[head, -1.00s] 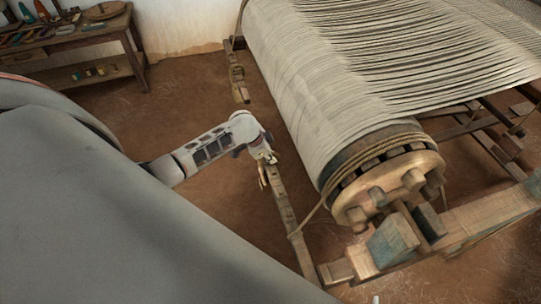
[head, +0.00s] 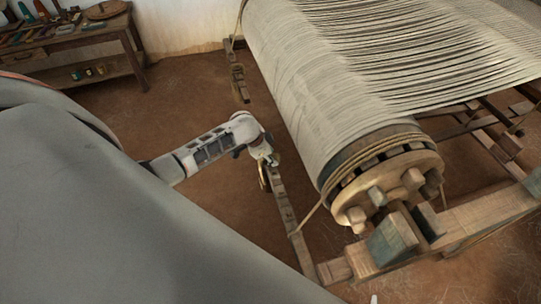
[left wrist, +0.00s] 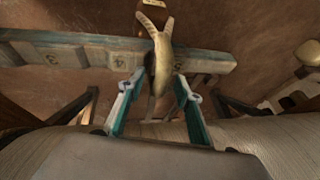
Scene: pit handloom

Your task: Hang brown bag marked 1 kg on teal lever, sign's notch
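The lever is a long worn beam with flaking teal paint (left wrist: 75,52) in the left wrist view. Several numbered marks show along it. It is also in the head view (head: 285,210), left of the warp roller. A tan-brown bag (left wrist: 161,62) with two ear-like ends crosses the lever near the mark that looks like 5; no weight mark is readable. It shows small in the head view (head: 264,181). My left gripper (left wrist: 159,78) has its teal-edged fingers apart around the bag, with gaps visible. Whether the bag hangs in a notch is unclear.
The warp roller with pale threads (head: 340,70) stands close to the right of my left gripper. A rope (head: 313,212) runs from it to the lever. A small yellow sign (left wrist: 153,3) is cut by the wrist view's top edge. A bench (head: 80,35) stands far left.

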